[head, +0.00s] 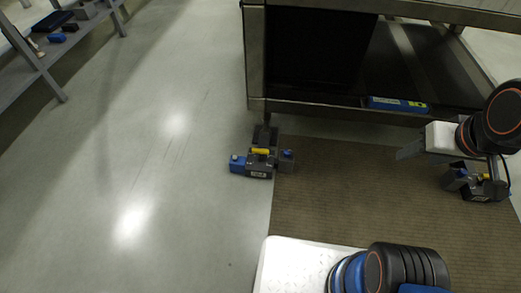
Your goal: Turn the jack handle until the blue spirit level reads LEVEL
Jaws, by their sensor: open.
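A jack (259,169) stands on the floor at the near left corner of the dark metal frame, with a yellow bar (264,151) on top and blue parts at its sides. Its small white label is too small to read. A second, similar jack (482,194) is at the right, partly hidden by my arm. A blue spirit level (390,103) lies along the frame's lower front edge; its yellow-green window is too small to read. My gripper (403,152), at the end of my arm at right, points left above the brown mat, apart from both jacks, open and empty.
The frame (330,110) spans the upper right. A ribbed brown mat (345,195) lies in front of it. A grey shelf (30,75) with small dark and blue items stands at upper left. The pale floor (140,150) between is clear.

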